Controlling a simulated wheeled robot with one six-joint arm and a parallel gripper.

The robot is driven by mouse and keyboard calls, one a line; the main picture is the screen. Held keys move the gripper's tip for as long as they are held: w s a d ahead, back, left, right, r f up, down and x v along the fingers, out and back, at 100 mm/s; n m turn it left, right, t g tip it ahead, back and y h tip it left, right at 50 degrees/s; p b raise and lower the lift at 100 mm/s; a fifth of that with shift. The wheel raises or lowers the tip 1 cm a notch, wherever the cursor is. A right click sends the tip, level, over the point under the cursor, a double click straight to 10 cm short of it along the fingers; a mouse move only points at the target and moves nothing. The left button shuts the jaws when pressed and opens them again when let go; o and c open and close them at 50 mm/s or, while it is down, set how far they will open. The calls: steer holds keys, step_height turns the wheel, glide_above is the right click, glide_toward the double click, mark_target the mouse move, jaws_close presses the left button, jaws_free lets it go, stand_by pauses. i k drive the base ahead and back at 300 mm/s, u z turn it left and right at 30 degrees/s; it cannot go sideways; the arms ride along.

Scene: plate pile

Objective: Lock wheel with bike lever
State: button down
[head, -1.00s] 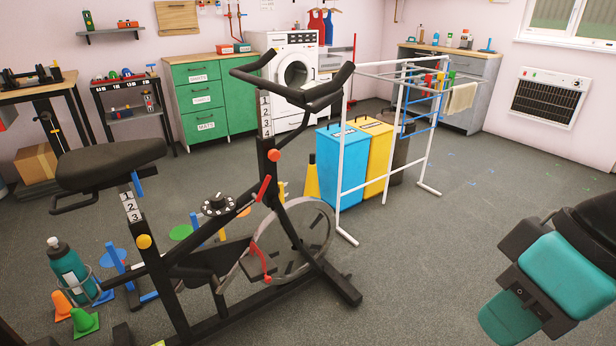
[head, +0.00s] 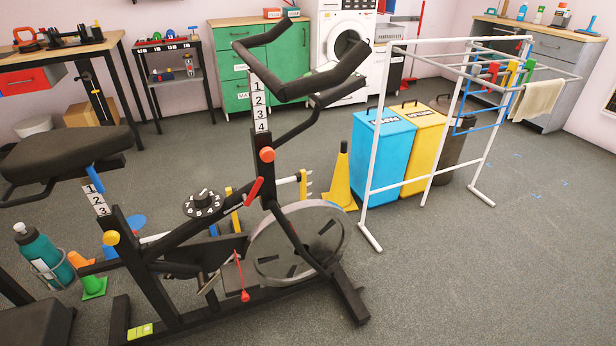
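The exercise bike stands in the middle of the head view, with its black frame (head: 155,275) side-on. Its grey wheel (head: 325,225) sits low at the front, partly hidden by a slanted black fork post. A short red lever (head: 253,191) sticks out from the frame just above the wheel, tilted up to the right. An orange-red round knob (head: 267,154) sits higher on the front post. My gripper is not in view, and nothing is touching the lever.
A white drying rack (head: 372,237) stands right of the bike, before blue (head: 382,150) and yellow (head: 412,150) bins. A yellow cone (head: 341,180) stands behind the wheel. A teal bottle (head: 47,256) and small cones are at left. The floor (head: 480,280) at front right is clear.

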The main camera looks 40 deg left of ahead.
mark_target(248, 200)
steer(key=u, duration=0.2)
steer(key=i, duration=0.6)
steer(key=u, duration=0.8)
steer(key=i, duration=0.35)
steer(key=u, duration=0.4)
